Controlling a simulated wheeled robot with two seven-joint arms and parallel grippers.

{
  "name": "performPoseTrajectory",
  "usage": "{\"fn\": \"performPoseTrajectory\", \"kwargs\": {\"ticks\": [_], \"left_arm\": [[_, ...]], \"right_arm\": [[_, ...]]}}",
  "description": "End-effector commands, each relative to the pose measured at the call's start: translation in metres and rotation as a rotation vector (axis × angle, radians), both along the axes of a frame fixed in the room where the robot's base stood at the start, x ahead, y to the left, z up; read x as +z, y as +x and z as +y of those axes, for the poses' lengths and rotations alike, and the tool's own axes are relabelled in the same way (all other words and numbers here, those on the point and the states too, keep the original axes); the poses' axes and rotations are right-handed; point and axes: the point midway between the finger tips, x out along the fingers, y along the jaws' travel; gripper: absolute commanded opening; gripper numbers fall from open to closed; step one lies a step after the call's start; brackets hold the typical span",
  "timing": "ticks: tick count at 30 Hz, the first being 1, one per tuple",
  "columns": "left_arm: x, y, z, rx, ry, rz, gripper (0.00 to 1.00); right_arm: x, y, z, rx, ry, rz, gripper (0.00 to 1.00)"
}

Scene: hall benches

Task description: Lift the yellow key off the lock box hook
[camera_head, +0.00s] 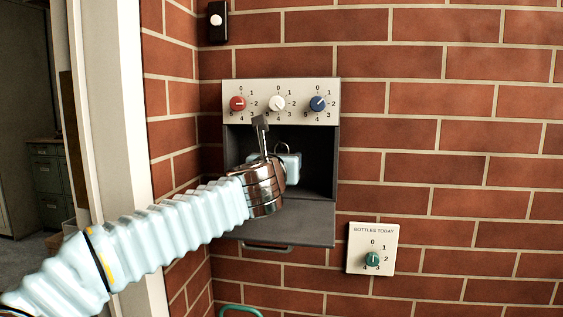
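The lock box (325,207) is set against the brick wall, and its front flap hangs open at the bottom. Its top panel carries a red dial (237,103), a white dial (277,103) and a blue dial (317,103). My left gripper (261,128) is at the box opening, with a dark grey finger pointing up in front of the panel's lower edge. My metal wrist and pale sleeve cover the lower left of the opening. I cannot make out the yellow key or clearly identify the hook. My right gripper is out of view.
A "BOTTLES TODAY" plate (359,255) with a green dial is on the wall at lower right. A black switch box (217,22) is above left. A white door frame (115,110) stands left. A green curved bar (240,308) shows at the bottom edge. The right wall is bare.

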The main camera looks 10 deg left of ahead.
Motion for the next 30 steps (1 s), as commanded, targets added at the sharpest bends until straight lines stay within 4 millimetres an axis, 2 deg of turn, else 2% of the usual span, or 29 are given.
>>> {"fn": "performPoseTrajectory", "kwargs": {"ticks": [3,9,19,30], "left_arm": [[0.0004,0.0076,0.0002,0.001,0.000,0.000,0.60],[0.0000,0.0076,0.0004,0.001,0.001,-0.001,0.59],[0.0001,0.0074,0.0003,0.001,0.001,0.000,0.08],[0.0039,0.0073,0.0003,0.001,0.001,-0.001,0.06]], "right_arm": [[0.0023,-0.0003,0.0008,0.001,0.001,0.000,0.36],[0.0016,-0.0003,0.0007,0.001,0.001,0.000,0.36],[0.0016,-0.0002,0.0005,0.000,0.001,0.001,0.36],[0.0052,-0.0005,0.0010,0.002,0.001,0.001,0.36]]}}
